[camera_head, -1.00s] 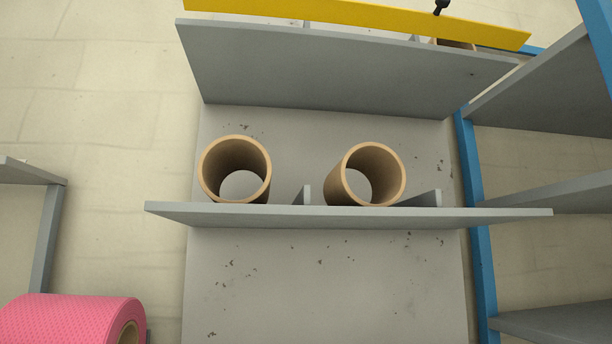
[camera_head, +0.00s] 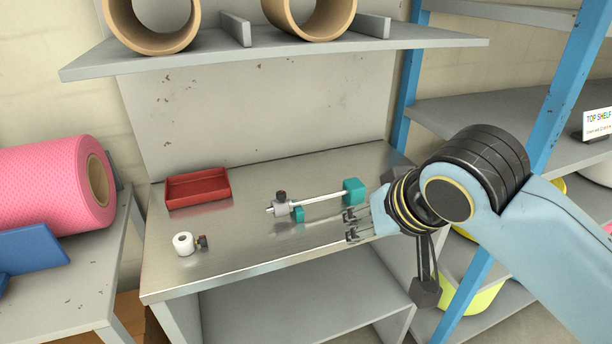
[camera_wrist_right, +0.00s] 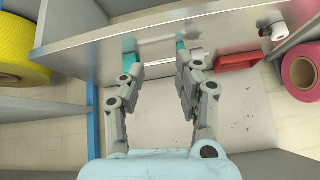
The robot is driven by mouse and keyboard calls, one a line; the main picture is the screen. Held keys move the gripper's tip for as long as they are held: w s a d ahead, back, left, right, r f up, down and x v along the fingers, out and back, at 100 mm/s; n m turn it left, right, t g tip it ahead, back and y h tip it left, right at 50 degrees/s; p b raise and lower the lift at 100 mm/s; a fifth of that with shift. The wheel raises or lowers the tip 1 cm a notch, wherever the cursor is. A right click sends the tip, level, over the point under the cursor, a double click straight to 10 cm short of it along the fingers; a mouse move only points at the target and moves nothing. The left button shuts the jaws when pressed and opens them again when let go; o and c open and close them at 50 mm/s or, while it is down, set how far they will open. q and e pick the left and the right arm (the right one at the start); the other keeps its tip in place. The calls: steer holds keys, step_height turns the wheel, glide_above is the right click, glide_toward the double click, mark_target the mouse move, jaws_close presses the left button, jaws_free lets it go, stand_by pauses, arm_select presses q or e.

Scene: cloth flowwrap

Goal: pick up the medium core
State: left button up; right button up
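Two tan cardboard cores show in the head view on the upper grey shelf: a left core (camera_head: 152,42) and a right core (camera_head: 309,30). Both are cut by the top edge, and I cannot tell which is the medium one. My right gripper (camera_head: 352,227) is over the right part of the metal worktop, below the shelf. In the right wrist view my right gripper (camera_wrist_right: 160,65) has its fingers apart with nothing between them. My left gripper is not in view.
The worktop (camera_head: 255,245) holds a red tray (camera_head: 197,188), a rod with teal ends (camera_head: 353,191) and a small white roll (camera_head: 183,243). A pink roll (camera_head: 45,185) lies on the left bench. Blue-posted shelving stands at right.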

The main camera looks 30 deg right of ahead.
steer(key=w+d+r+m+t+h, duration=0.1)
steer(key=w+r+m+t, duration=0.3)
steer(key=r, duration=0.7)
steer(key=w+d+r+m+t+h, duration=0.1)
steer(key=w+r+m+t, duration=0.35)
steer(key=r, duration=0.65)
steer(key=w+d+r+m+t, duration=0.1)
steer(key=w+r+m+t, duration=0.1)
steer(key=w+r+m, duration=0.65)
steer(key=r, duration=0.1)
steer(key=w+d+r+p, duration=0.1)
steer(key=r+n+p, duration=0.1)
steer(key=shift+w+d, duration=0.25)
steer(key=shift+w, duration=0.15)
steer(key=p+x, duration=0.2)
steer(key=x, duration=0.2)
steer(key=shift+w+r, duration=0.1)
steer(key=shift+w, duration=0.05)
steer(key=shift+w+d, duration=0.15)
steer(key=shift+w, duration=0.35)
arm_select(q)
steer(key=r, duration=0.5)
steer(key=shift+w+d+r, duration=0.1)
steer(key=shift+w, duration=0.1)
arm_select(e)
steer(key=shift+s, duration=0.15)
jaws_close()
